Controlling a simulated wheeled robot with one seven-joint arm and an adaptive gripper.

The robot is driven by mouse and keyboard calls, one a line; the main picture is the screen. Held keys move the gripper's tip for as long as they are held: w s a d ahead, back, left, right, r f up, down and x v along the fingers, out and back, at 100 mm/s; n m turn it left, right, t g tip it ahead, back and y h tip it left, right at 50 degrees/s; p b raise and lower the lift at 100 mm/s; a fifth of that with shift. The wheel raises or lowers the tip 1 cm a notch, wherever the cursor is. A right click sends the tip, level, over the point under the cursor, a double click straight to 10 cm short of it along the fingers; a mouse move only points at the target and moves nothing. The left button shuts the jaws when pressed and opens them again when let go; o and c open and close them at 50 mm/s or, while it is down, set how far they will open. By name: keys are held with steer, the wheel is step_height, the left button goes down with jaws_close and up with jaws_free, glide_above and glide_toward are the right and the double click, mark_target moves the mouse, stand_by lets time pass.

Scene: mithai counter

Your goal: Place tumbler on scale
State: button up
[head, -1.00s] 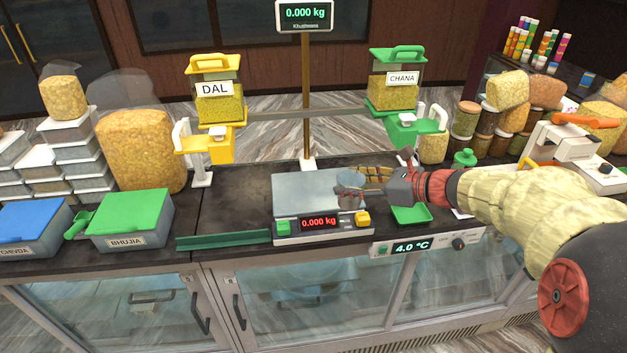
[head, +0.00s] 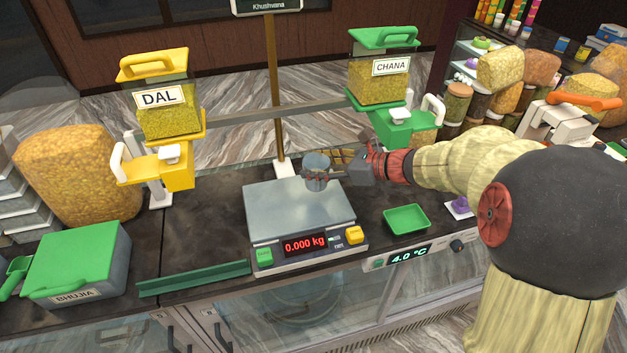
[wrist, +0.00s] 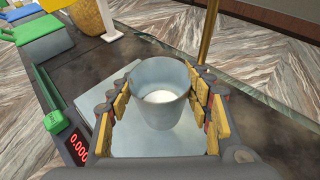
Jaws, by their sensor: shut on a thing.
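The tumbler (head: 316,171) is a small grey metal cup, held upright by my gripper (head: 322,172) over the back right part of the scale. In the wrist view the tumbler (wrist: 159,95) stands between the yellow-padded fingers of my gripper (wrist: 160,108), which are shut on it. The scale (head: 300,209) has a flat grey plate and a red display reading 0.000 kg. Its plate also shows under the tumbler in the wrist view (wrist: 97,85). A small gap between tumbler and plate seems likely, but I cannot tell its size.
A green tray (head: 407,219) lies right of the scale. A green ledge (head: 195,279) and the BHUJIA box (head: 75,262) are at left. The DAL dispenser (head: 165,120) and CHANA dispenser (head: 380,85) stand behind, with a pole (head: 273,90) between them.

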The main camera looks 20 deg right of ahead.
mark_target(318, 180)
steer(key=shift+f, duration=2.4)
steer(key=shift+f, duration=0.15)
steer(key=o, duration=1.1)
steer(key=shift+o, duration=0.6)
